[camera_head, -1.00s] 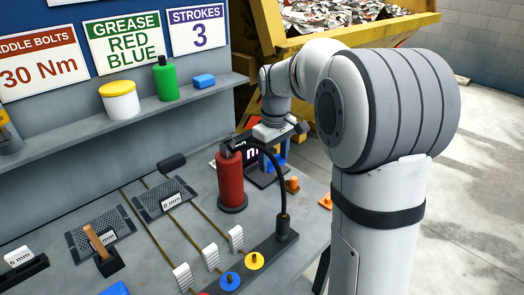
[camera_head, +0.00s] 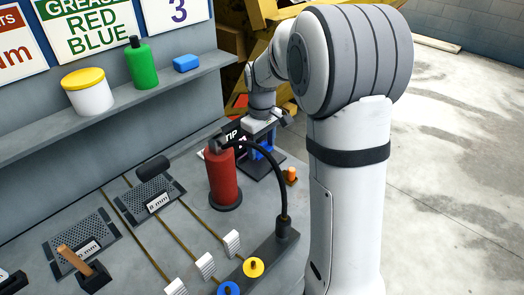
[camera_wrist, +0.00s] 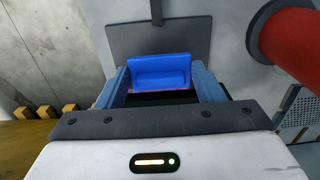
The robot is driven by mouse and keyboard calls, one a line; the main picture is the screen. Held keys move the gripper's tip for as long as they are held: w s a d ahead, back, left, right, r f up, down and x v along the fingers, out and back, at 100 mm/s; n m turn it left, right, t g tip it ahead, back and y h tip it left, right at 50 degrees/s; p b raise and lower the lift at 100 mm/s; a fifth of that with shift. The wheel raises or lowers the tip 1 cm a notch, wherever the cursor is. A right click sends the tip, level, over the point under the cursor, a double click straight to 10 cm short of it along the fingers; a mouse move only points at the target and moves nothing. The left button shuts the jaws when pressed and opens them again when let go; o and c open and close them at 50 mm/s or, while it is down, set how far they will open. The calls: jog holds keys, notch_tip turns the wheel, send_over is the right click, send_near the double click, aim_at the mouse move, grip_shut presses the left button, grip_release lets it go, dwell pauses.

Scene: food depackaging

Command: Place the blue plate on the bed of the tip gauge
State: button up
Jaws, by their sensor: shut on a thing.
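The blue plate (camera_wrist: 160,72) is held between the two blue fingers of my gripper (camera_wrist: 160,84) in the wrist view. In the head view my gripper (camera_head: 261,143) points down behind the red cylinder, over the tip gauge (camera_head: 283,160), whose dark base and "TIP" sign show partly. The plate cannot be told apart from the blue fingers there. I cannot tell whether the plate touches the bed.
Orange pieces (camera_head: 290,176) sit by the bench edge. Rods, meshed pads and a shelf (camera_head: 110,125) with containers are to the left.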

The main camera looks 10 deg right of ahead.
aim_at(261, 145)
jog(key=shift+f, duration=1.45)
jog(key=shift+f, duration=0.1)
jog(key=shift+f, duration=0.15)
jog(key=o, duration=1)
